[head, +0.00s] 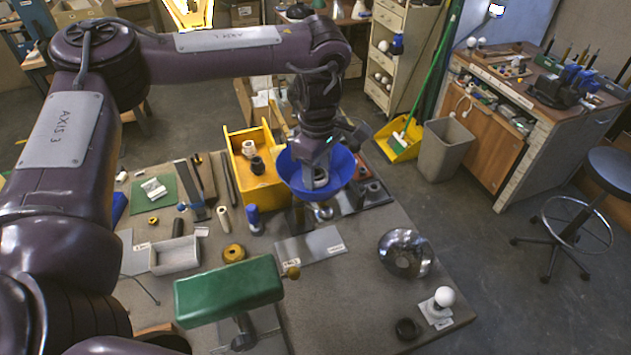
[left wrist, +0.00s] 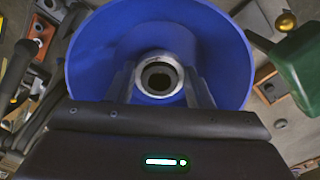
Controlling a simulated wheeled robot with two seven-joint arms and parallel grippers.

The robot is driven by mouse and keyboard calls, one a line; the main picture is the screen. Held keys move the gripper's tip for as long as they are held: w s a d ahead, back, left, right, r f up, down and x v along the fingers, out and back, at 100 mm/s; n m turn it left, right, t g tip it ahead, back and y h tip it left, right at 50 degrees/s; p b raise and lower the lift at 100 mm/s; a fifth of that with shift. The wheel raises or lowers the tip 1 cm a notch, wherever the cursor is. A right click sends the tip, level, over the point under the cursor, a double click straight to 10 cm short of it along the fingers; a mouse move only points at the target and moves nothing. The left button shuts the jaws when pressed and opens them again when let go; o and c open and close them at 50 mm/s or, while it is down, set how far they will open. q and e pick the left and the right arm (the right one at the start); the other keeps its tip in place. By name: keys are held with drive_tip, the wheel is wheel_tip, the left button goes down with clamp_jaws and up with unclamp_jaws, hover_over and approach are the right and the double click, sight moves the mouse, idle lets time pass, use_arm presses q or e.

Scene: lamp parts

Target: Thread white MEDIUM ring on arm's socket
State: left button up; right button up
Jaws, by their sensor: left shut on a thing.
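My left gripper (head: 320,180) reaches down into the upward-opening blue shade (head: 290,180). In the left wrist view its two fingers (left wrist: 160,88) are shut on the sides of a pale ring (left wrist: 160,56), which I take for the white medium ring. The ring sits near the middle of the blue shade (left wrist: 90,60), around a dark hole. Whether it touches the shade's bottom or the socket beneath, I cannot tell. A small silvery part (head: 324,212) shows just under the shade, perhaps the socket end. Most of the arm's socket is hidden by the shade. My right gripper is not in view.
A yellow bin (head: 262,190) holding a white part (head: 248,148) and a black part (head: 257,165) stands left of the shade. A green shade-like body (head: 230,290), a chrome dome (head: 405,253) and a white bulb (head: 444,296) are nearer.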

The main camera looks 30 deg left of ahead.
use_arm(q)
drive_tip(key=shift+f, duration=0.1)
drive_tip(key=c, duration=0.4)
drive_tip(key=shift+c, duration=0.2)
drive_tip(key=shift+s+f, duration=0.25)
drive_tip(key=shift+p, duration=0.3)
drive_tip(key=shift+r+m, duration=0.1)
drive_tip(key=shift+m, duration=0.4)
drive_tip(key=m, duration=0.2)
drive_tip(key=shift+s+f+m, duration=0.1)
drive_tip(key=shift+f+m, duration=0.1)
drive_tip(key=shift+m, duration=0.1)
drive_tip(key=m, duration=0.2)
drive_tip(key=shift+r+m, duration=0.1)
drive_tip(key=shift+m, duration=0.3)
drive_tip(key=shift+c, duration=0.5)
drive_tip(key=shift+m, duration=0.3)
